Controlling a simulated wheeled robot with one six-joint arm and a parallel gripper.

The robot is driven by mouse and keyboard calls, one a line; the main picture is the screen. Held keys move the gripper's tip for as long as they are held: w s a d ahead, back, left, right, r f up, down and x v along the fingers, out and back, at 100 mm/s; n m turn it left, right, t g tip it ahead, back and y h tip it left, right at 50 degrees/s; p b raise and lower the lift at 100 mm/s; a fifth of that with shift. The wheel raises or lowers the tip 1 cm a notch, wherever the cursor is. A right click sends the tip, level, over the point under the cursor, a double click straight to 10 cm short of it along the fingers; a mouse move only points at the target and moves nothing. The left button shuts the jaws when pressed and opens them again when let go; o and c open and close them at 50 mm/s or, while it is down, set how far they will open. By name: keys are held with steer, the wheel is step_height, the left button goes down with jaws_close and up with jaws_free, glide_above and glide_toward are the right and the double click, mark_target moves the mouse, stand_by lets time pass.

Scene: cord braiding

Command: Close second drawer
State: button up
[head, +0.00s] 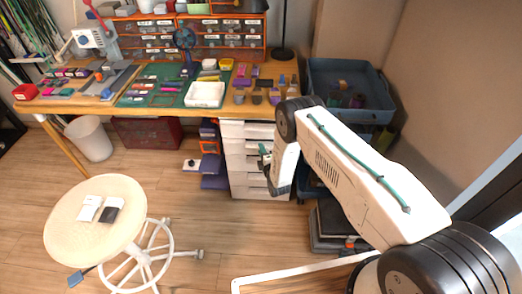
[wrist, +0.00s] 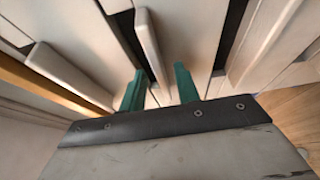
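The white drawer unit (head: 236,178) stands under the right part of the workbench, with several stacked drawers. Its second drawer (head: 240,147) is partly hidden behind my arm, and I cannot tell how far out it is. My gripper (head: 266,160) is in front of the right side of the drawer fronts. In the wrist view my gripper's two green fingers (wrist: 160,88) are apart, close to the pale drawer fronts. A raised pale drawer lip (wrist: 150,42) runs down toward the space between them; contact is unclear. Dark gaps show beside some drawers.
The workbench (head: 180,109) holds a cutting mat, a white tray (head: 205,94) and small parts. A blue-grey bin cart (head: 335,75) stands right of the drawers. A round stool (head: 75,235) is at the lower left. Bare wood floor lies between stool and drawers.

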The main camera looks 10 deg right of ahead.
steer(key=s+d, duration=0.1)
steer(key=s, duration=0.5)
steer(key=shift+s, duration=0.3)
